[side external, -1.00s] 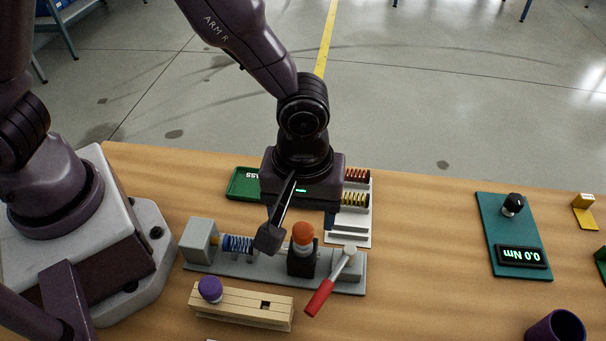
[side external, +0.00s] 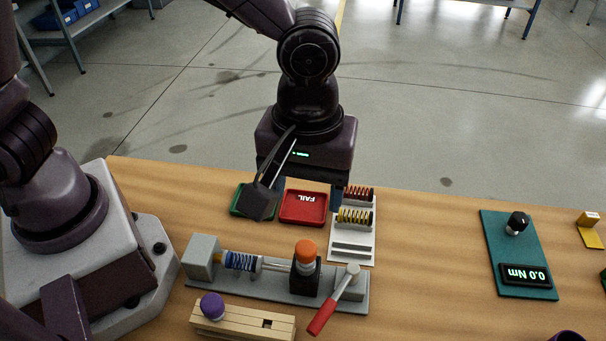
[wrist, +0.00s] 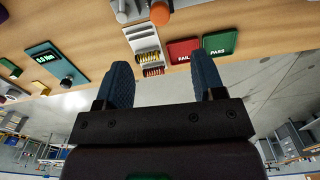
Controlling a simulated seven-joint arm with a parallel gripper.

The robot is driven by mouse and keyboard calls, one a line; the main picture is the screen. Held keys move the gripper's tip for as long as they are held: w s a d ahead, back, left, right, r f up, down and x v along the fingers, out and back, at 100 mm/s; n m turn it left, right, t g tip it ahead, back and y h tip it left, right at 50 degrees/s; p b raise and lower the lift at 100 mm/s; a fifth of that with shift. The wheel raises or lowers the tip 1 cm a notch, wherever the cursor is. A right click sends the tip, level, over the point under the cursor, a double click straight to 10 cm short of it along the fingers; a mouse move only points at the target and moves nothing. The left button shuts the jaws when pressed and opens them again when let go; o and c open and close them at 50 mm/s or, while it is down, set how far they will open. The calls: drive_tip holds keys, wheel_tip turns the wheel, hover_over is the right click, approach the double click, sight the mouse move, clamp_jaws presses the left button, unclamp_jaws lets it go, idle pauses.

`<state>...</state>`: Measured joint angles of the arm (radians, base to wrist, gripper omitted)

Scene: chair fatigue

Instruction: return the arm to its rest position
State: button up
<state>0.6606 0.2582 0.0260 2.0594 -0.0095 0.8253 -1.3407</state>
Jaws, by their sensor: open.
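My gripper (side external: 307,190) is raised above the back edge of the wooden table, over the area of the red and green trays. In the wrist view its two blue-grey fingers (wrist: 162,85) are spread wide apart with nothing between them. In the side view the fingertips are partly hidden behind the gripper body and its black wrist bracket. A spring rack (side external: 352,247) with red and yellow springs lies just in front and to the right of the gripper. It also shows in the wrist view (wrist: 143,38).
A grey test fixture (side external: 225,285) holds a blue spring, an orange knob and a red-handled lever. A wooden block (side external: 245,321) with a purple knob is in front. The red FAIL tray (side external: 303,208) and green PASS tray (wrist: 222,43) sit behind. A teal torque meter (side external: 518,255) reads 0.0 Nm at right.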

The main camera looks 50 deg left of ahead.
drive_tip(key=s+a+r+m+t, duration=0.2)
drive_tip(key=s+a+r+m, duration=0.2)
drive_tip(key=a, duration=0.6)
drive_tip(key=s+a+r+m+t, duration=0.3)
drive_tip(key=a+r+m, duration=0.1)
drive_tip(key=a+r, duration=0.5)
drive_tip(key=shift+s+a+r+t, duration=0.15)
drive_tip(key=shift+s+a+t, duration=0.2)
drive_tip(key=shift+a, duration=0.3)
